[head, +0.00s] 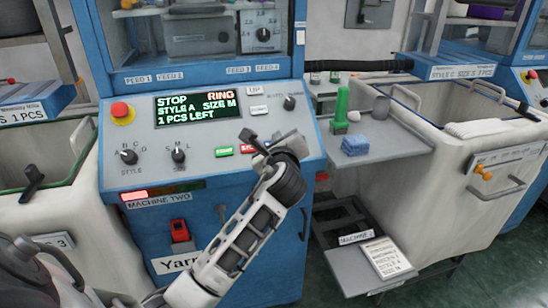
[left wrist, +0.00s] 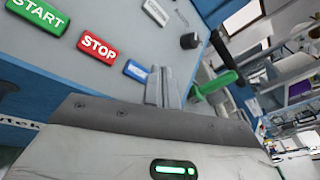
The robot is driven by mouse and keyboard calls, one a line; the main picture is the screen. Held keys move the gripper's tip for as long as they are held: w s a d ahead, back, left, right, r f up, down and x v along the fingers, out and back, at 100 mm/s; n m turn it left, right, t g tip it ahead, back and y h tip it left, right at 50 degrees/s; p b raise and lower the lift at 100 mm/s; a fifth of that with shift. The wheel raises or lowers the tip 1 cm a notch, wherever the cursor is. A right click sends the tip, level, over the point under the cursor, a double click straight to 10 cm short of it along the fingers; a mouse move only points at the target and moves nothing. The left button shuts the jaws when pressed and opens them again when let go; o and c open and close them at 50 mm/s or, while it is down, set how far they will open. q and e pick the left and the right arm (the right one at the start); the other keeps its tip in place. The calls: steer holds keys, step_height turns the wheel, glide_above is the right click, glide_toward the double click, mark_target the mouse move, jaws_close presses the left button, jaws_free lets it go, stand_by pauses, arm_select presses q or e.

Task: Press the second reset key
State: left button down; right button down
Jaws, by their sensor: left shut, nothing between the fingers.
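The machine two control panel (head: 205,175) slopes in the middle of the head view. A green START key (head: 223,150) and a red STOP key (head: 247,149) sit in a row on it. In the left wrist view, START (left wrist: 37,14), STOP (left wrist: 98,48) and a blue key (left wrist: 136,70) line up; the blue key's label is not readable. My left gripper (head: 249,137) is over the panel's right part, hiding the end of that row. Its shut, empty fingers (left wrist: 163,88) appear just right of the blue key. Contact cannot be told. My right gripper is not in view.
The screen (head: 197,108) reads STOP, RING, STYLE A, SIZE M, 1 PCS LEFT. A red mushroom button (head: 121,110) and several black knobs are on the panel.

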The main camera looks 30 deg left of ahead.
arm_select(q)
steer(key=shift+w+a+f, duration=0.4)
steer(key=shift+a+f, duration=0.1)
steer(key=shift+f, duration=0.15)
stand_by(1.7)
steer(key=shift+w+a+f, duration=0.15)
steer(key=shift+a+f, duration=0.05)
steer(key=shift+f, duration=0.15)
steer(key=shift+w+a+f, duration=0.15)
steer(key=shift+a+f, duration=0.05)
steer(key=shift+f, duration=0.1)
stand_by(0.8)
steer(key=shift+s+d+r+p, duration=0.35)
steer(key=shift+r+p, duration=0.3)
steer(key=shift+p, duration=0.35)
